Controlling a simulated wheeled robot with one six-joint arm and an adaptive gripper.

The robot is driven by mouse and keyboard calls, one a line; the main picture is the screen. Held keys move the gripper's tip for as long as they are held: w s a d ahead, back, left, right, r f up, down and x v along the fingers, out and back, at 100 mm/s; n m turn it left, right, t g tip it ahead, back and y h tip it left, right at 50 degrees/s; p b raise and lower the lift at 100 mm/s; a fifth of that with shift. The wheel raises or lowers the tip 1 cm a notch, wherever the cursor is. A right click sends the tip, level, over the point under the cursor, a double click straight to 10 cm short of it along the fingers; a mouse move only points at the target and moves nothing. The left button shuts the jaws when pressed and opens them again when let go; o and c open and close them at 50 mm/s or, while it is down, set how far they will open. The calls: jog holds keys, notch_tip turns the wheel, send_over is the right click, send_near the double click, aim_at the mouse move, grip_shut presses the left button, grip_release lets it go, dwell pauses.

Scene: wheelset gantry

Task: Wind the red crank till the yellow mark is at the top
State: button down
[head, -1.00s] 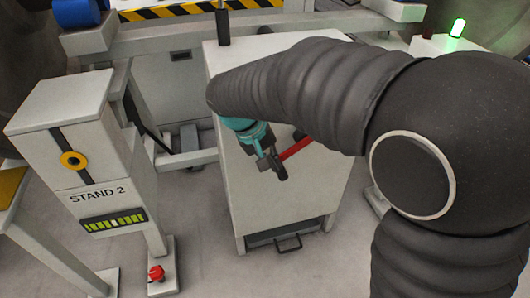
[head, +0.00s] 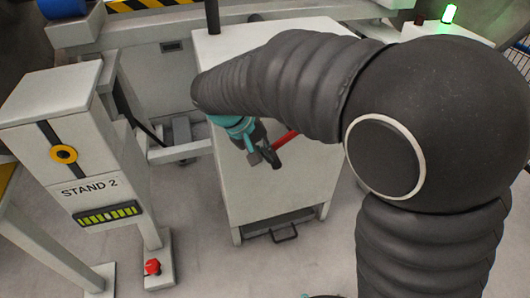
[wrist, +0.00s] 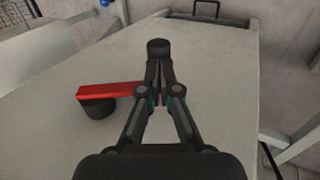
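The red crank (head: 287,138) is on the pale cabinet, partly hidden by my arm in the head view. In the wrist view its red arm (wrist: 105,90) runs right from a black hub (wrist: 98,108) to between my fingers. My gripper (head: 262,154) is at the crank's outer end. In the wrist view the fingers of my gripper (wrist: 158,75) close together on the black crank handle (wrist: 158,47), which stands out past their tips. I cannot make out a yellow mark by the crank in either view.
The pale cabinet (head: 265,195) has a drawer handle low on its front. At left is STAND 2 (head: 75,140), with a yellow ring, a green bar display and a red button (head: 152,267) near its foot. A green lamp (head: 449,13) glows at back right.

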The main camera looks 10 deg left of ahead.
jog(key=shift+d+f, duration=0.1)
jog(key=shift+f, duration=0.35)
